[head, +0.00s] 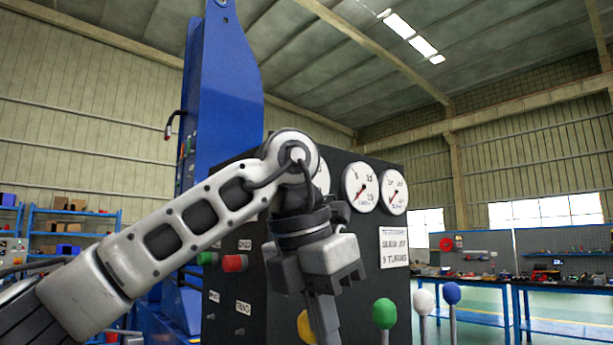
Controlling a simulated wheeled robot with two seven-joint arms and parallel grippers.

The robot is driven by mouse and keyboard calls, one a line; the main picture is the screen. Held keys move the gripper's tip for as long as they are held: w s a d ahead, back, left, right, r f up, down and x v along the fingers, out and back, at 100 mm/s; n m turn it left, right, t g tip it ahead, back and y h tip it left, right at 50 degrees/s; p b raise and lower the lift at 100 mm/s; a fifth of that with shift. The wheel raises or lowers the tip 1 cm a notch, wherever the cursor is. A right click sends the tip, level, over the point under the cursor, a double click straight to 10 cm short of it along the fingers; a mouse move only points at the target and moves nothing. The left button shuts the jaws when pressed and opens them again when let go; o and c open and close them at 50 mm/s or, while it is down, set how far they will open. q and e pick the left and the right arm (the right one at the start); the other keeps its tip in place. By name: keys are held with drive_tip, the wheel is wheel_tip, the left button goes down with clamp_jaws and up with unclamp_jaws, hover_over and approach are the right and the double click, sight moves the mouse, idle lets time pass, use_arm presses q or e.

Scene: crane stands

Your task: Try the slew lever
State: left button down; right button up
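A black control panel (390,262) stands in front of me, with several ball-topped levers along its lower front. From left to right I see a yellow knob (304,327), a green knob (384,313), a white knob (423,301) and a blue knob (451,293). I cannot tell which one is the slew lever. My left gripper (324,318) points down in front of the panel. Its finger overlaps the right side of the yellow knob, and I cannot tell whether they touch. The gap between its fingers is not clear. My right gripper is out of view.
The panel carries round gauges (360,188), a red button (234,263), a green button (207,258), small switches and a white printed notice (394,247). A blue crane column (225,90) rises behind it. Blue workbenches (570,283) stand far right and shelves (75,222) far left.

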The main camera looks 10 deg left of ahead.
use_arm(q)
drive_tip(key=shift+w+a+r+p, duration=0.1)
drive_tip(key=shift+w+a+p, duration=0.25)
drive_tip(key=shift+w+a, duration=0.25)
drive_tip(key=shift+a, duration=0.1)
drive_tip(key=shift+a, duration=0.15)
idle(0.8)
drive_tip(key=shift+d, duration=0.2)
drive_tip(key=s+d, duration=0.4)
drive_tip(key=d, duration=0.1)
wheel_tip(320, 180, up, 10)
drive_tip(key=p, duration=0.2)
drive_tip(key=shift+s+p, duration=0.2)
drive_tip(key=shift+p, duration=0.1)
